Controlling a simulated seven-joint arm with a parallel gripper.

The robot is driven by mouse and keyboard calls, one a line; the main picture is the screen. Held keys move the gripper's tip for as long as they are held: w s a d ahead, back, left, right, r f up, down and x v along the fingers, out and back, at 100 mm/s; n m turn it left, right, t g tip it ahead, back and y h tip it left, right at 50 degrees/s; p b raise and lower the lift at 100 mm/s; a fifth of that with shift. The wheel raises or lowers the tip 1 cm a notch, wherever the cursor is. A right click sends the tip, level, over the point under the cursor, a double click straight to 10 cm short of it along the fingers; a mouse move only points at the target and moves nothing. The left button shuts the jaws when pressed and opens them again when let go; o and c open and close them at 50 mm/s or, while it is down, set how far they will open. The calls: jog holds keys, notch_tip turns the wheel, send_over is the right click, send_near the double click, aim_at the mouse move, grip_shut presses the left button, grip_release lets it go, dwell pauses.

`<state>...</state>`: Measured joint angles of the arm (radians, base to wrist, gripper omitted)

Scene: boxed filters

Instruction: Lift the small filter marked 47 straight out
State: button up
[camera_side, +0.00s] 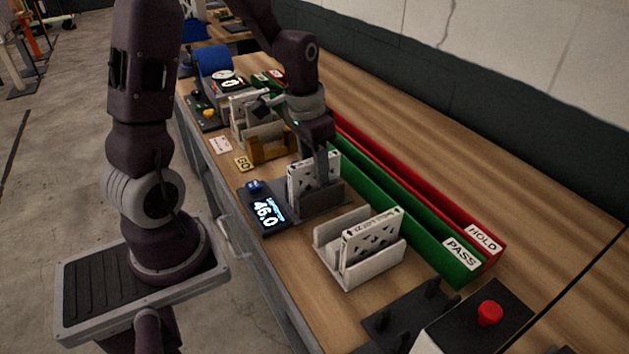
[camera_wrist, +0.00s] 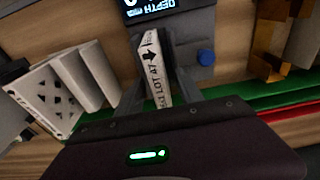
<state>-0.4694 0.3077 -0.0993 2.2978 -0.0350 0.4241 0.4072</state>
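A slim white filter (camera_side: 300,181) stands upright in the dark grey holder of the gauge, whose display (camera_side: 266,213) reads 46.0 in the side view. In the wrist view, the filter's top edge (camera_wrist: 154,66) shows an arrow and a LOT mark that looks like 47. My gripper (camera_side: 322,172) is down at the top of this filter. In the wrist view, one grey finger of my gripper (camera_wrist: 158,85) lies on each side of it. The fingers are very close to its faces; whether they press on it I cannot tell. The filter's lower part is hidden in the holder.
A second white filter (camera_side: 371,234) stands in a light grey rack (camera_side: 355,275) nearer the camera. A green PASS channel (camera_side: 415,219) and a red HOLD channel (camera_side: 440,205) run along behind. An amber holder (camera_side: 268,150) stands farther back. A red button (camera_side: 490,312) is at the front right.

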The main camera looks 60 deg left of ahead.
grip_shut()
